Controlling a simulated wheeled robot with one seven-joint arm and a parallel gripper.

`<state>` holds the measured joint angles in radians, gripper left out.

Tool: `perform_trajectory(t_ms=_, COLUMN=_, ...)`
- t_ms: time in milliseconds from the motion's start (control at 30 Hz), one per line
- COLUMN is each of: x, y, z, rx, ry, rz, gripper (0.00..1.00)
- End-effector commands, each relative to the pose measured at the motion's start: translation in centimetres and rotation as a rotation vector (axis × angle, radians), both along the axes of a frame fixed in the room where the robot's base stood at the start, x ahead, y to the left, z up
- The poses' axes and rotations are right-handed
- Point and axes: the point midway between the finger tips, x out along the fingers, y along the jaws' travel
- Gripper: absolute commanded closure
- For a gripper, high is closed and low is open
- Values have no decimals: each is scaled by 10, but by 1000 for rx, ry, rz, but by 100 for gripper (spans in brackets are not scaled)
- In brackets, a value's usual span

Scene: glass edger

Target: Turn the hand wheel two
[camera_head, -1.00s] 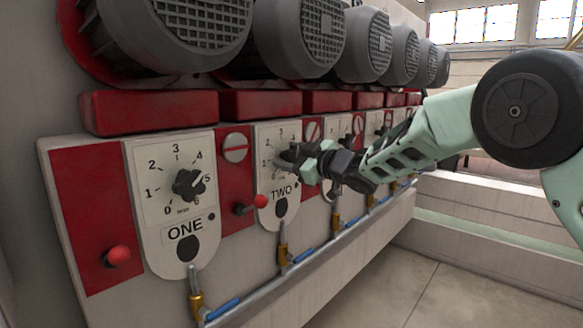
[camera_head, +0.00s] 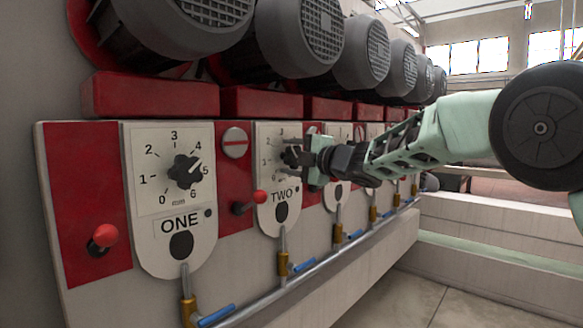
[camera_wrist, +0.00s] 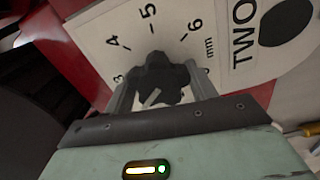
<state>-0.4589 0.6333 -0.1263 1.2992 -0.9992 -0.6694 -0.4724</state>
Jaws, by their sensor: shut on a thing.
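Hand wheel two is a black lobed knob with a pale pointer mark, on the white plate labelled TWO (camera_head: 282,196). In the wrist view the knob (camera_wrist: 160,75) sits between the two grey fingers of my gripper (camera_wrist: 163,92), with 5, 6 and mm showing on the plate beyond it. The pointer's exact reading is hard to tell. In the head view my gripper (camera_head: 297,158) reaches in from the right, its fingers shut around the knob and partly hiding it and the dial.
Plate ONE with its black knob (camera_head: 186,171) is at left. Red-ball levers (camera_head: 260,197) stick out beside the plates. Grey motors (camera_head: 300,35) hang above red blocks. A pipe with blue-handled valves (camera_head: 303,266) runs below.

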Motion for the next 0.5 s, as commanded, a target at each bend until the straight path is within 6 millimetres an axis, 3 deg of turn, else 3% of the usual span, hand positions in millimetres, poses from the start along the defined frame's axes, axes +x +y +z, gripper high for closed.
perform_trajectory(t_ms=500, x=0, y=0, z=-3, rx=-128, ry=-160, rz=1, gripper=67)
